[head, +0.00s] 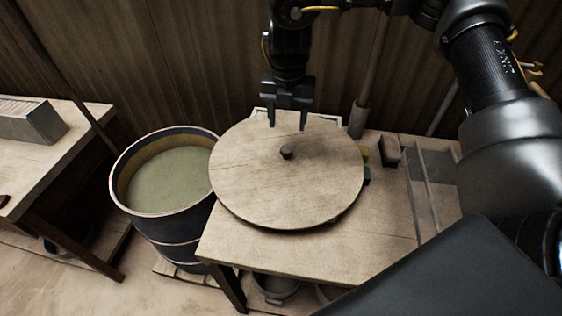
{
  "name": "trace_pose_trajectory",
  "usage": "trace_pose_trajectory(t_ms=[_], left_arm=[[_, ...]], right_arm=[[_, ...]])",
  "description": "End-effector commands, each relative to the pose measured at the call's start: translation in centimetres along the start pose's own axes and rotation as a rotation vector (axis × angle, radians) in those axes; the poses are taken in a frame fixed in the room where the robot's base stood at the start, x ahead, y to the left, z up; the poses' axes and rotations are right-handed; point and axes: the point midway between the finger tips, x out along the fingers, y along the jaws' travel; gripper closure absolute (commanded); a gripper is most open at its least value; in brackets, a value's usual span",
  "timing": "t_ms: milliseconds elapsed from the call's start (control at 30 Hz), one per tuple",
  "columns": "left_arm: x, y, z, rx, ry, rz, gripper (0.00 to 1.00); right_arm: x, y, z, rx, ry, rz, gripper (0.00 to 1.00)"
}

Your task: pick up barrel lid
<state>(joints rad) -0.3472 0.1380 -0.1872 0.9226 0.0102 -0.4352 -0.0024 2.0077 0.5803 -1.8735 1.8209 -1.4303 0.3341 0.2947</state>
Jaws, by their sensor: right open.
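The barrel lid (250,180) is a round wooden disc with a small dark knob (287,152) at its middle. It lies on the wooden table (270,246), and its left edge reaches out to the barrel's rim. The barrel (165,226) stands open left of the table, with murky greenish liquid (172,178) inside. My right gripper (287,127) points down over the far part of the lid, beyond the knob. It is open, with nothing between its fingers. I cannot tell its exact height above the lid. My left gripper is not in view.
A second table (62,150) with a grey block (30,121) stands at the left. A flat grey panel (425,180) and a small dark block (389,150) lie right of the lid. A pole (362,115) rises behind the table, before a corrugated wall (190,60).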

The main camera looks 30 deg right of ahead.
Motion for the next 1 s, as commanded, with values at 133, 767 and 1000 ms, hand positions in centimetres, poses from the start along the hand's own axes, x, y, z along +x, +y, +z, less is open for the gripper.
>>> trace_pose_trajectory(t_ms=[133,767,1000], left_arm=[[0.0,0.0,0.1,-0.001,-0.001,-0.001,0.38],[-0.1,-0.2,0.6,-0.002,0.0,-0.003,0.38],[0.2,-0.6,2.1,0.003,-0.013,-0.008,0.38]], right_arm=[[1.5,0.0,-0.1,-0.003,0.003,-0.003,0.45],[7.3,0.1,0.2,-0.003,0.004,-0.001,0.45],[10.5,0.1,0.3,-0.005,0.005,0.0,0.45]])
